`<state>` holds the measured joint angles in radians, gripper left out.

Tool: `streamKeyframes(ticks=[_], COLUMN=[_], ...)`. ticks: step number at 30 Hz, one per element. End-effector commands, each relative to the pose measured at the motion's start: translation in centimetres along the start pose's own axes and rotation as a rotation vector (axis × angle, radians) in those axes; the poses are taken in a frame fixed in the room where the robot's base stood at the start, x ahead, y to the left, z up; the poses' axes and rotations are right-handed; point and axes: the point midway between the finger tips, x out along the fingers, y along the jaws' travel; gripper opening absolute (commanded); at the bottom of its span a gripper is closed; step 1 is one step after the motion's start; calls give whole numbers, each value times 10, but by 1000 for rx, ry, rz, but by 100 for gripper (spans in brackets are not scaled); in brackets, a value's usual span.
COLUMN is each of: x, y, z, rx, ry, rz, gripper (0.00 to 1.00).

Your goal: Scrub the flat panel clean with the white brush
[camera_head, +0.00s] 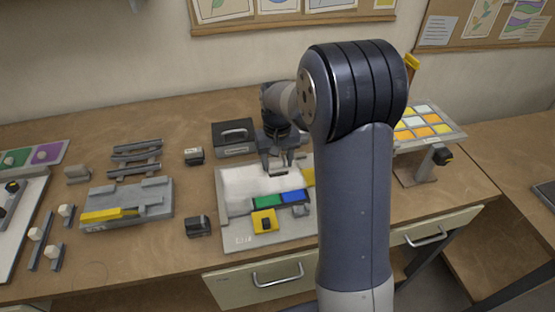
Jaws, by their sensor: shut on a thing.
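My gripper (277,163) points down over the back right of a pale flat panel (245,186) on the workbench. It is shut on a small pale thing that looks like the white brush (279,168). The brush is low, at or just above the panel; whether it touches is too small to tell. The panel lies in a light grey tray (242,237). My own arm hides the right side of the panel area.
Green and blue blocks (268,202) and a yellow block (264,221) lie in the tray's front part. A dark case (233,138) stands behind it. Small black blocks (198,226) and a grey fixture (127,203) are left. A tilted colored-tile panel (425,124) stands right.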

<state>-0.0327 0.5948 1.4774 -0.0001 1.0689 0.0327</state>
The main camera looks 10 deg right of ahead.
Motion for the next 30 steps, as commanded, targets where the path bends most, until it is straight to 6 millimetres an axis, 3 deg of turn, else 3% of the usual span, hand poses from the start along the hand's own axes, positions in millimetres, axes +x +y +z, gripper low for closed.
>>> streamKeyframes(ticks=[11, 23, 30], x=[3, 3, 3], y=[2, 29, 30], z=[0, 0, 0], rx=[1, 2, 0], ry=[0, 0, 0], rz=[0, 0, 0], gripper=[34, 34, 34])
